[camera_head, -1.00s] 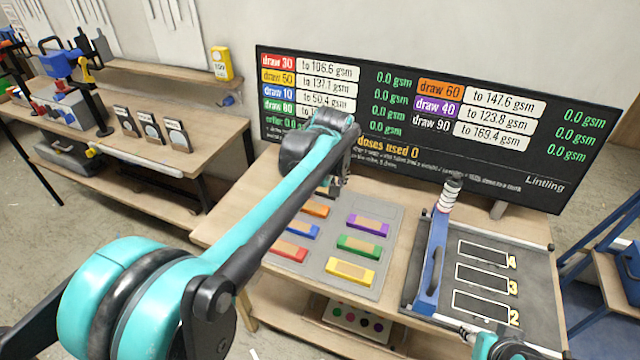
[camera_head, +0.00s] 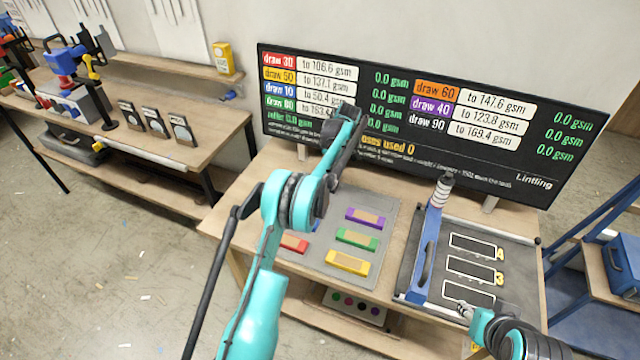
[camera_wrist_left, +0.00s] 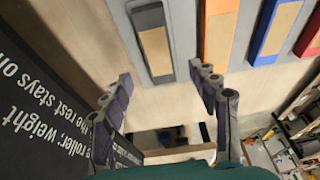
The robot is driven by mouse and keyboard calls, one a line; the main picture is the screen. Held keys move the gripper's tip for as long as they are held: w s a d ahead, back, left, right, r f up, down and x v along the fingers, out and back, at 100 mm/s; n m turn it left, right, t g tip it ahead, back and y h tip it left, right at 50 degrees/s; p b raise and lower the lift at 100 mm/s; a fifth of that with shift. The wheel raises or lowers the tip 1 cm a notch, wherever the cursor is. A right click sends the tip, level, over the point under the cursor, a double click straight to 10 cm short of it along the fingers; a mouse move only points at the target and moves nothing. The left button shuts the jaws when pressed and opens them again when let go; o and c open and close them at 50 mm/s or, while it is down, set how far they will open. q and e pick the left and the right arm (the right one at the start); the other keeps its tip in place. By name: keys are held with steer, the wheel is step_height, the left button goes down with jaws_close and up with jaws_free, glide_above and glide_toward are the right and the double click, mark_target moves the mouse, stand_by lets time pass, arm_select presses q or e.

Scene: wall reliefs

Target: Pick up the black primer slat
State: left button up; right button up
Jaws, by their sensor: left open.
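The black primer slat (camera_wrist_left: 152,42) has a tan middle and lies on the grey mat at the top of the left wrist view. In the head view it is hidden behind my left arm. My left gripper (camera_wrist_left: 161,74) is open and empty. Its fingertips appear on either side of the slat's near end; I cannot tell the height gap. In the head view my left gripper (camera_head: 337,178) points down over the back of the mat. My right gripper (camera_head: 466,311) is small and unclear at the front edge of the dark board.
Purple (camera_head: 365,218), green (camera_head: 356,240), yellow (camera_head: 347,263) and red (camera_head: 293,243) slats lie on the grey mat (camera_head: 384,235). An orange slat (camera_wrist_left: 219,35) lies beside the black one. A screen (camera_head: 430,120) stands behind the table. A blue-framed board (camera_head: 470,225) is on the right.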

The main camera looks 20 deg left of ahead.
arm_select(q)
steer(key=x, duration=0.1)
steer(key=b+x, duration=0.1)
steer(key=x, duration=0.1)
steer(key=d+x, duration=0.1)
steer(key=x, duration=0.1)
steer(key=shift+f+b, duration=0.3)
steer(key=shift+f, duration=0.05)
steer(key=shift+w+a+f, duration=0.1)
steer(key=shift+a+f, duration=0.1)
steer(key=shift+f, duration=0.15)
steer(key=shift+r, duration=0.1)
steer(key=c, duration=1.3)
